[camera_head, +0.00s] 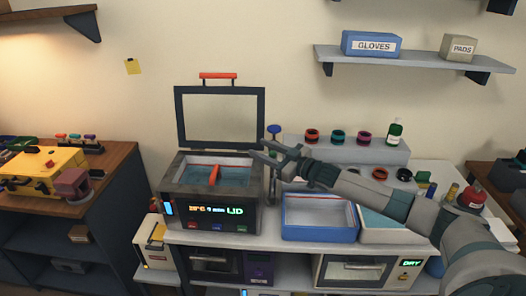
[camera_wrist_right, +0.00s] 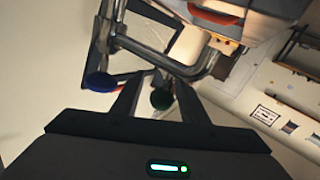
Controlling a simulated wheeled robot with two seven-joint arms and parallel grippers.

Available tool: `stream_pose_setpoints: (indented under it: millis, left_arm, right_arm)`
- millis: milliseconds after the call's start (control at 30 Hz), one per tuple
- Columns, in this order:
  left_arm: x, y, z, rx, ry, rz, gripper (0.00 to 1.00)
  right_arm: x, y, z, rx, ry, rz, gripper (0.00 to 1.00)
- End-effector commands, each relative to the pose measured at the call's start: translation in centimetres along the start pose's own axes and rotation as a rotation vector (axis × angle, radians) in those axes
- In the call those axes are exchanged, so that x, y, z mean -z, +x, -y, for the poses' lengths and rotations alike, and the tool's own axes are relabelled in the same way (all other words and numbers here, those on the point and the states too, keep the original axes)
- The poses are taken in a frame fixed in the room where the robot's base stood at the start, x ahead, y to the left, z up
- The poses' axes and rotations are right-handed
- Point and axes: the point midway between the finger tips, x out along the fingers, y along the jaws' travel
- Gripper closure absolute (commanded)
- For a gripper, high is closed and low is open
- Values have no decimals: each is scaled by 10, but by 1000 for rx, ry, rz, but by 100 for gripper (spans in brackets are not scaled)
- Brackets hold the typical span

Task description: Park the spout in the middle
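The spout appears as a bent metal pipe (camera_wrist_right: 160,55) in the right wrist view, just beyond my fingertips, with a blue knob (camera_wrist_right: 100,82) left of the fingers and a dark green knob (camera_wrist_right: 160,98) seen between them. In the head view a blue knob (camera_head: 274,129) stands behind my gripper; most of the pipe is hidden or too small to make out there. My right gripper (camera_head: 265,150) is open, with its fingers apart, beside the right edge of the open-lidded bath. I cannot tell whether a finger touches the pipe. My left gripper is not in view.
The bath (camera_head: 180,208) has its lid (camera_head: 221,90) raised, an orange handle (camera_head: 215,175) inside and a lit display reading LID. A blue-rimmed tray (camera_head: 318,235) stands to its right.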

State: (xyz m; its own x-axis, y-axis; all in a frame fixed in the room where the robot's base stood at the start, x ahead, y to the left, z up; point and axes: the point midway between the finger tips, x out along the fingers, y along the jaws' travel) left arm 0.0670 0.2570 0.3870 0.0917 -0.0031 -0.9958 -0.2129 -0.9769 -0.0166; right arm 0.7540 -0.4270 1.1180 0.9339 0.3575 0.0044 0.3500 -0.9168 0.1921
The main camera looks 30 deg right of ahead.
Motion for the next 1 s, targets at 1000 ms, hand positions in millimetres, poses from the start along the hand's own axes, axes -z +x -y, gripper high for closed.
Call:
stream_pose_setpoints:
  millis: [1000]
  left_arm:
    - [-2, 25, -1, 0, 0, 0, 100]
  right_arm:
    - [-6, -59, 2, 2, 0, 6, 60]
